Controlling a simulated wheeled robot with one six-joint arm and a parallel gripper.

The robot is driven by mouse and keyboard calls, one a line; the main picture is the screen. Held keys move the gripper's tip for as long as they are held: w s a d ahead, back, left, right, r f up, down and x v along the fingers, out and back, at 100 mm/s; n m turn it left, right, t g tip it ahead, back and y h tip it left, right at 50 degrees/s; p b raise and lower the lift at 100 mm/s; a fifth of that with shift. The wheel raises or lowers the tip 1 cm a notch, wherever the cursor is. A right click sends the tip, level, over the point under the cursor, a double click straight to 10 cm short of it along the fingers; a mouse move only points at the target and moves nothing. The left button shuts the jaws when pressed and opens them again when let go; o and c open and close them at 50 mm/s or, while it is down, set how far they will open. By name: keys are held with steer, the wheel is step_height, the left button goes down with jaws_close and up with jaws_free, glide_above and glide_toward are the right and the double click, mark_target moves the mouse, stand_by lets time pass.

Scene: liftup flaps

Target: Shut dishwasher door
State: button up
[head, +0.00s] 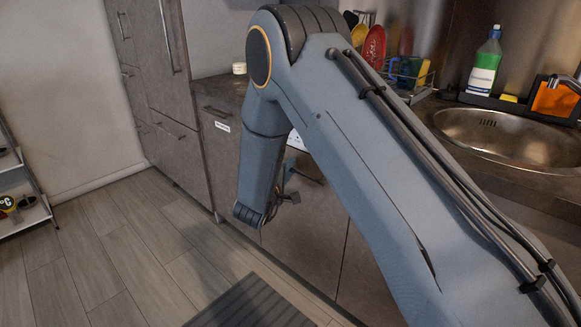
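The front that looks like the dishwasher door (305,235) is a grey-brown panel below the counter, largely behind my arm. It looks close to upright, but I cannot tell whether it stands slightly ajar. A dark handle (306,172) shows near its top, and a small white strip with dark marks (295,141) shows above it, partly covered by my arm. My gripper (287,196) is small and dark at the end of the arm, in front of the panel's upper part. Its fingers are too unclear to tell whether they are open or touching the panel.
Tall cabinets (160,80) stand at the left. A dark mat (255,305) lies on the wooden floor. A white shelf (20,190) is at the far left. The left floor is clear.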

steer(key=v, duration=0.5)
steer(key=shift+s+a+f, duration=0.15)
steer(key=shift+s+a, duration=0.05)
steer(key=shift+a, duration=0.25)
